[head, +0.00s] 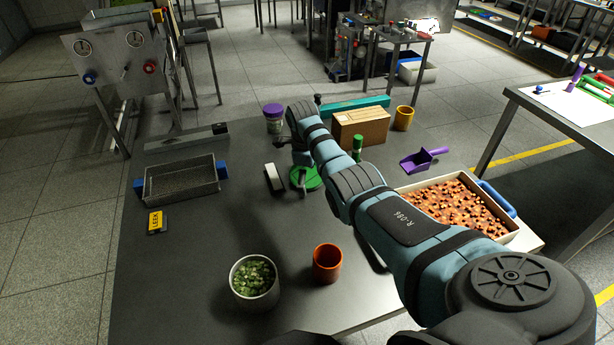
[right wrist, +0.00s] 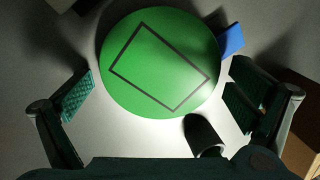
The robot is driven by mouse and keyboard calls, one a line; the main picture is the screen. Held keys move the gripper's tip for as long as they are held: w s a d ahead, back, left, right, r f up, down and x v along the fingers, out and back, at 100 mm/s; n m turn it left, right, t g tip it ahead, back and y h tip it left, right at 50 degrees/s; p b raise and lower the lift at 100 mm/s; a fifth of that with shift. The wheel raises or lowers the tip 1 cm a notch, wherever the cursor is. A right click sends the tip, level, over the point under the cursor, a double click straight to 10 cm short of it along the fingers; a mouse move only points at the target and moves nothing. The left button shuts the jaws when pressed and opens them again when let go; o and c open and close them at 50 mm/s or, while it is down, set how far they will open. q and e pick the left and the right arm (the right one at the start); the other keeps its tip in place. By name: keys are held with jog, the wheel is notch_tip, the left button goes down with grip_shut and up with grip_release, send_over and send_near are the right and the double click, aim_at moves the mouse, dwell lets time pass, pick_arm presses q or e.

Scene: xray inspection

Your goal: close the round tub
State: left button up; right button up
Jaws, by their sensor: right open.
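A round white tub (head: 254,280) with chopped green pieces inside stands open near the front of the table. A flat round green lid (head: 312,180) lies farther back, partly hidden by my right gripper (head: 291,162). In the right wrist view the green lid (right wrist: 165,62) shows a dark rectangular outline on top and lies ahead of my right gripper (right wrist: 158,100). My left gripper is not in view.
An orange cup (head: 327,263) stands right of the tub. A black-and-white block (head: 274,179) lies left of the lid; a cardboard box (head: 361,127) stands behind right. A blue piece (right wrist: 231,40) and a dark cylinder (right wrist: 203,134) are close to the lid.

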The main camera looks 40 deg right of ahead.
aim_at(309, 174)
jog(key=shift+r, duration=0.1)
jog(key=c, duration=0.7)
jog(key=shift+r, duration=0.6)
jog(key=w+d+p+v, duration=0.1)
jog(key=v, duration=0.8)
jog(key=w+d+r+p+v, duration=0.1)
jog(key=d+v, duration=0.1)
jog(key=v, duration=0.7)
jog(key=shift+w+d+r, duration=0.15)
jog(key=shift+w+d, duration=0.05)
jog(key=shift+w, duration=0.05)
